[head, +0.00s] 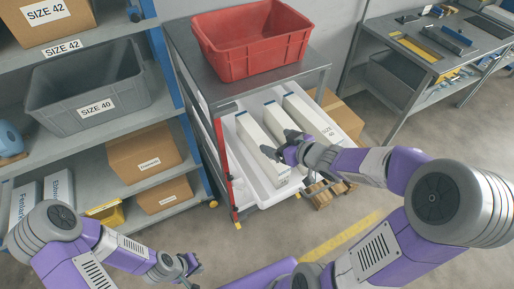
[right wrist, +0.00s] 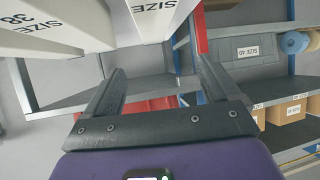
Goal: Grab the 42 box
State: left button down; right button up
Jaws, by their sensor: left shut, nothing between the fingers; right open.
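Three long white boxes lie side by side in a white tray on the cart: a left one (head: 258,137), a middle one (head: 272,113) and a right one (head: 310,117). The right one has a SIZE label whose number looks like 40; I cannot tell which box is 42. My right gripper (head: 272,152) is open above the near part of the left and middle boxes, partly hiding them. In the right wrist view its fingers (right wrist: 160,88) have nothing between them; a box marked 38 (right wrist: 40,28) and another SIZE box (right wrist: 154,18) show beyond. My left gripper (head: 188,268) is shut and empty, low at the shelf's front.
A red bin (head: 250,62) stands on the cart's top. The left shelf holds a cardboard box marked SIZE 42 (head: 75,22), a grey SIZE 40 bin (head: 55,95) and smaller cardboard boxes (head: 145,155). A workbench (head: 430,45) with tools stands at the back right.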

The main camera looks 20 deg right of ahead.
aim_at(262, 140)
jog(key=shift+w+f+b, duration=0.25)
jog(key=shift+f+b, duration=0.1)
jog(key=shift+f, duration=0.25)
jog(key=shift+w+f+b, duration=0.25)
jog(key=shift+f+b, duration=0.05)
jog(key=shift+f, duration=0.25)
jog(key=shift+b+x, duration=0.9)
jog(key=shift+x, duration=0.5)
jog(key=w+f+b, duration=0.2)
jog(key=f+b, duration=0.1)
jog(key=shift+w+a, duration=0.3)
jog(key=shift+w, duration=0.05)
jog(key=shift+w+a+f, duration=0.1)
jog(key=shift+w, duration=0.3)
pick_arm(q)
notch_tip(262, 140, down, 7)
jog(key=shift+w, duration=0.45)
pick_arm(e)
jog(key=c, duration=1.6)
